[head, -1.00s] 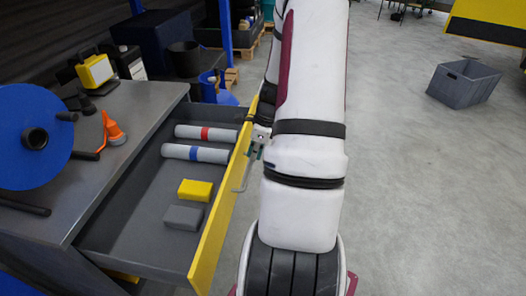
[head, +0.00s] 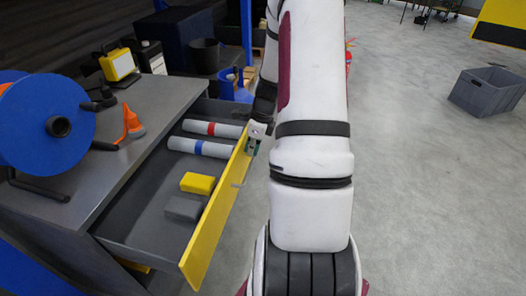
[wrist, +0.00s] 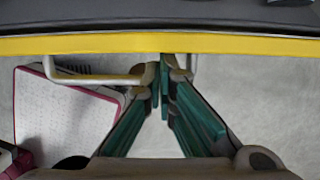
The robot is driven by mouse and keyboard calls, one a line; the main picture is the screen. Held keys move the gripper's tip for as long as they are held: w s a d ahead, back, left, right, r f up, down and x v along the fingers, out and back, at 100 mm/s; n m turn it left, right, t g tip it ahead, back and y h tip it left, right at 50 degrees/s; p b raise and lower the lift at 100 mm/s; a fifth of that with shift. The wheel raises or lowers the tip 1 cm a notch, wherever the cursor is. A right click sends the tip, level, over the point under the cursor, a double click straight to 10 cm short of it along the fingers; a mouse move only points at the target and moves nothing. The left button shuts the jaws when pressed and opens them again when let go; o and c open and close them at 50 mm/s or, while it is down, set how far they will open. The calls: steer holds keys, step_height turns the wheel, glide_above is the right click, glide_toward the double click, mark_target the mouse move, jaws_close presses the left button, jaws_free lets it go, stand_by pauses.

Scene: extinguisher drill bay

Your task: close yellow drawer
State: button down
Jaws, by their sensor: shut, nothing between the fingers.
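The yellow drawer's front panel (head: 217,215) stands out from the grey workbench (head: 150,112), so the drawer is open. Its top edge (wrist: 100,44) crosses the wrist view. My gripper (wrist: 165,72) is shut and empty, its fingertips at the outer face of the panel, seemingly touching it, beside the bar handle (wrist: 90,79). In the head view my gripper (head: 254,139) is near the panel's far end, partly hidden by my arm. Inside the drawer lie a red-banded tube (head: 213,129), a blue-banded tube (head: 199,147), a yellow block (head: 198,183) and a grey block (head: 184,208).
On the bench are a blue reel (head: 35,125), an orange tool (head: 132,122) and a yellow lamp (head: 117,64). A black bucket (head: 205,56) and a blue container (head: 235,85) stand behind it. A grey crate (head: 487,91) sits on open floor at right.

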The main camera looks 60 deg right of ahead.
steer(key=w+a, duration=0.4)
steer(key=w, duration=0.8)
steer(key=w+a, duration=0.5)
steer(key=w, duration=0.7)
steer(key=shift+w+a, duration=0.1)
steer(key=s+d+r+p, duration=0.1)
steer(key=s+d+r, duration=0.1)
steer(key=s+r, duration=0.4)
steer(key=v, duration=0.3)
steer(key=shift+r+p, duration=0.35)
steer(key=shift+p, duration=0.05)
